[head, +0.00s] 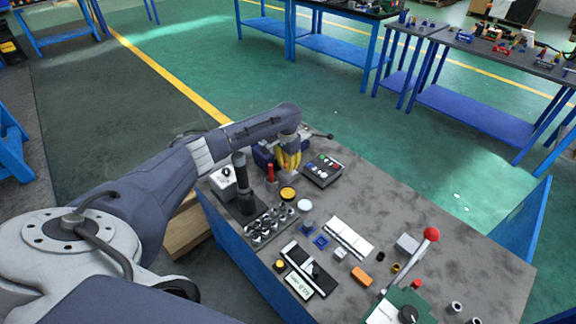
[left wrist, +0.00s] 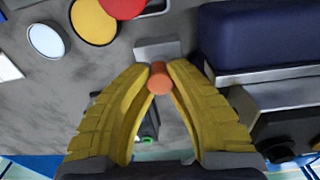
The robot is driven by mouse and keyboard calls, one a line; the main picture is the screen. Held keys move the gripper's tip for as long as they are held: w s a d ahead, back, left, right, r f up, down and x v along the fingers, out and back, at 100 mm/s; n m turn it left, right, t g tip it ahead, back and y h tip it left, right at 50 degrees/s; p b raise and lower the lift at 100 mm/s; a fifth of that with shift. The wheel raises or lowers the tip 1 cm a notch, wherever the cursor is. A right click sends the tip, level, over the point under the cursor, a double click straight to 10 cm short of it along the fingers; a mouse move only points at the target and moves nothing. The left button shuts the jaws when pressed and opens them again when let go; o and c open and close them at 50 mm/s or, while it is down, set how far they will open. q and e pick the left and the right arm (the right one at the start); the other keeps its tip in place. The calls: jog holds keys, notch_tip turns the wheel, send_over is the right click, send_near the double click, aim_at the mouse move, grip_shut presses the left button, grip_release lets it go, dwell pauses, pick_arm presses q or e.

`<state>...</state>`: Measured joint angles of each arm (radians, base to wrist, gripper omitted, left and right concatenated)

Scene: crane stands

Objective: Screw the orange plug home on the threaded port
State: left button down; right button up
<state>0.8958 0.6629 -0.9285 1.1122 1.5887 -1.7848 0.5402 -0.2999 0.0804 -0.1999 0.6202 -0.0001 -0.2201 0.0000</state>
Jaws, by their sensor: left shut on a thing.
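My left gripper (head: 289,168) has yellow ribbed fingers and is at the back left of the grey workbench. In the left wrist view its fingertips (left wrist: 160,80) are closed around the small orange plug (left wrist: 159,76). The plug lies in front of a grey metal bracket (left wrist: 158,47), which seems to carry the threaded port. The port's thread is hidden behind the plug, so I cannot tell how far the plug sits on it. In the head view the fingers hide the plug. My right gripper is not in view.
A dark blue vise-like body (left wrist: 262,35) stands close beside the fingers. A button box (head: 323,170), a yellow disc (head: 288,193), a white disc (head: 304,206) and a black stand (head: 243,190) are nearby. A red-knobbed lever (head: 431,234) rises at the front right. The bench's right rear is clear.

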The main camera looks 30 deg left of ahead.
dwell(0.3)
pick_arm(q)
jog(key=m, duration=0.4)
jog(key=shift+f, duration=0.1)
jog(key=shift+m, duration=0.6)
jog(key=m, duration=0.3)
jog(key=shift+f+m, duration=0.1)
jog(key=shift+m, duration=1)
jog(key=shift+s, duration=0.1)
jog(key=shift+m, duration=0.8)
jog(key=m, duration=0.3)
